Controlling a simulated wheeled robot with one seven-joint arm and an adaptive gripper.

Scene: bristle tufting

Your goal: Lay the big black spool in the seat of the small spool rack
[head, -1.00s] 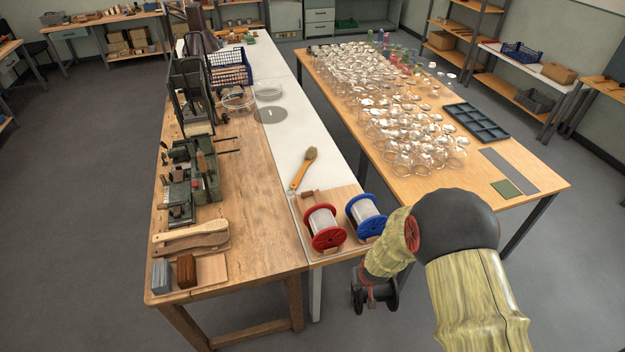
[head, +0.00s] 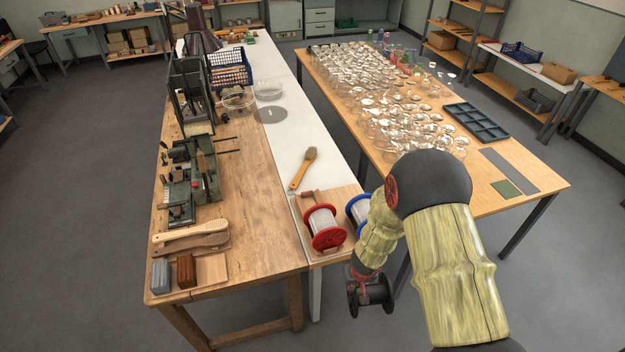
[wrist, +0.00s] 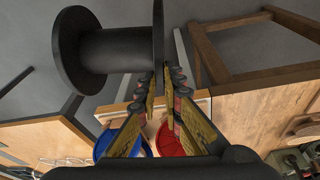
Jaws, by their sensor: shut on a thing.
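My gripper (head: 362,272) is shut on one flange of the big black spool (head: 376,293), in front of and below the table's near edge. In the wrist view the spool (wrist: 105,50) sticks out to the left of the fingertips (wrist: 165,82), its core lying roughly across the picture. The small wooden spool rack (head: 338,194) stands on the near end of the white table. A red spool (head: 324,226) and a blue spool (head: 358,209) are on it. My arm hides part of the blue spool and the rack's right side. I cannot make out a free seat.
A brush (head: 303,168) lies on the white table (head: 290,140) behind the rack. The wooden bench (head: 250,225) joins it at left. Another table (head: 530,180) with many glass jars and a dark tray (head: 476,123) stands at right. Open floor lies in front.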

